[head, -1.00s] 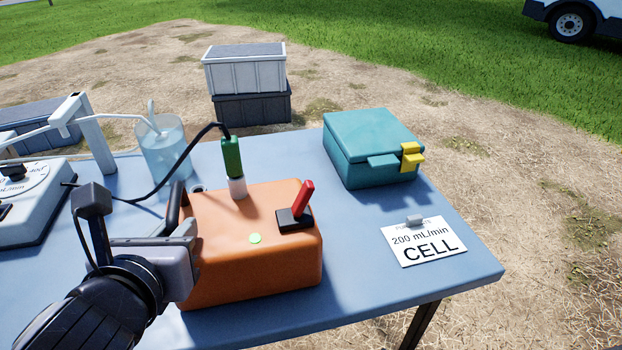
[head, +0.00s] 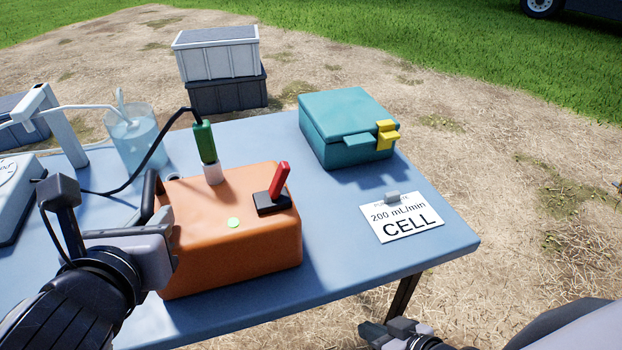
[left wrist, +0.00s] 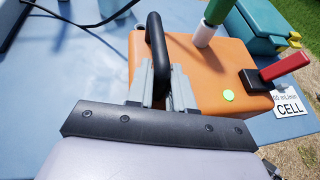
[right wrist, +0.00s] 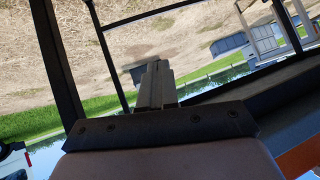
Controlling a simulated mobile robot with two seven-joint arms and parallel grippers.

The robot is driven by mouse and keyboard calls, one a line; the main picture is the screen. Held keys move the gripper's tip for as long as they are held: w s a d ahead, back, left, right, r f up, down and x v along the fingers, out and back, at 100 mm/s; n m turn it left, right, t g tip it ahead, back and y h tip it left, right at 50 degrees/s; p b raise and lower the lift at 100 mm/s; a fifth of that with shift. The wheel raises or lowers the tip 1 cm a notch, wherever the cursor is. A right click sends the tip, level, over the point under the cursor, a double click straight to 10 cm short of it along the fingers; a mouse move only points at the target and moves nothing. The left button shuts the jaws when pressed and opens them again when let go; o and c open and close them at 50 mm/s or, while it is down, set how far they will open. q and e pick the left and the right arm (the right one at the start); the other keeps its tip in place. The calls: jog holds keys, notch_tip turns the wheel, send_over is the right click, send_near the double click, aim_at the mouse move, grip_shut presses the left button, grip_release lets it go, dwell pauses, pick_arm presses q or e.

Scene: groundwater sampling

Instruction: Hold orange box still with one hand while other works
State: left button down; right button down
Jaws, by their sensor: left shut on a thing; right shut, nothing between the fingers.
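The orange box (head: 230,245) stands on the blue table, with a red lever (head: 279,181) on a black base and a pale green dot (head: 233,222) on its top. A green probe (head: 205,143) with a white lower part and a black cable stands upright at its back edge. My left gripper (left wrist: 162,88) is shut on the box's black handle (left wrist: 157,45) at the box's left side. My right gripper (right wrist: 156,85) is shut and empty. In the head view the right arm shows at the lower right, off the table's front edge and apart from the box.
A teal case (head: 340,140) with a yellow latch stands at the back right. A CELL card (head: 402,228) lies at the right, with a small grey piece (head: 392,197) on it. A beaker of water (head: 135,150) stands at the left. The table (head: 335,245) is bare between box and card.

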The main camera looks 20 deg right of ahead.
jog(key=s+a+r+n+g+y, duration=0.25)
jog(key=r+y, duration=0.65)
jog(key=r, duration=0.7)
jog(key=w+d+r+m+t, duration=0.2)
jog(key=r+m+t, duration=0.2)
jog(key=m, duration=0.4)
jog(key=w+d+r+m+t+y, duration=0.1)
jog(key=w+d+r+m+t, duration=0.1)
jog(key=r+m+t, duration=0.3)
jog(key=w+m, duration=0.1)
jog(key=m, duration=0.2)
jog(key=shift+w+d+r+m+y, duration=0.2)
jog(key=shift+w+d+m+y, duration=0.1)
jog(key=shift+d+m, duration=0.05)
send_near(279, 180)
jog(key=w+a+r, duration=0.2)
jog(key=w, duration=0.3)
jog(key=shift+w, duration=0.25)
